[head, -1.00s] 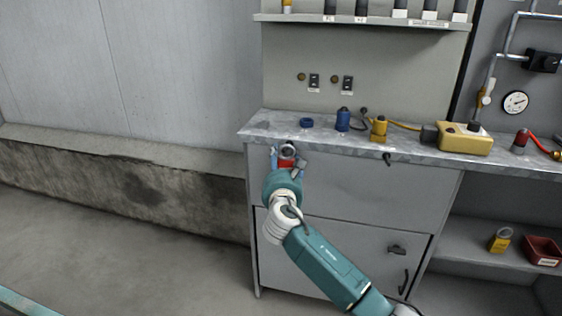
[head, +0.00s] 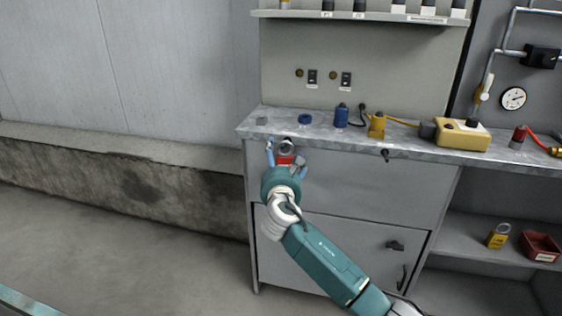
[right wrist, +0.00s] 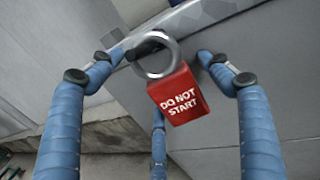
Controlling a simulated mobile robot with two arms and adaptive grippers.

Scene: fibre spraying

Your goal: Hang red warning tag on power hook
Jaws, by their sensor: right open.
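The red warning tag (head: 285,160) is at the upper left of the grey cabinet front, just under the bench edge. In the right wrist view the tag (right wrist: 180,96) reads "DO NOT START" and has a grey ring. The ring is around or in front of a black hook (right wrist: 148,47); the exact contact is hard to tell. The tag hangs a little tilted in that view. My right gripper (head: 284,153) is open, its blue fingers spread on both sides of the tag and apart from it in the wrist view (right wrist: 158,60). My left gripper is not in view.
A second black hook (head: 386,155) is farther right on the cabinet front. The bench top (head: 330,136) holds a blue ring (head: 305,119), a blue plug (head: 341,116), a yellow connector (head: 376,124) and a yellow box (head: 462,134). The floor at left is clear.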

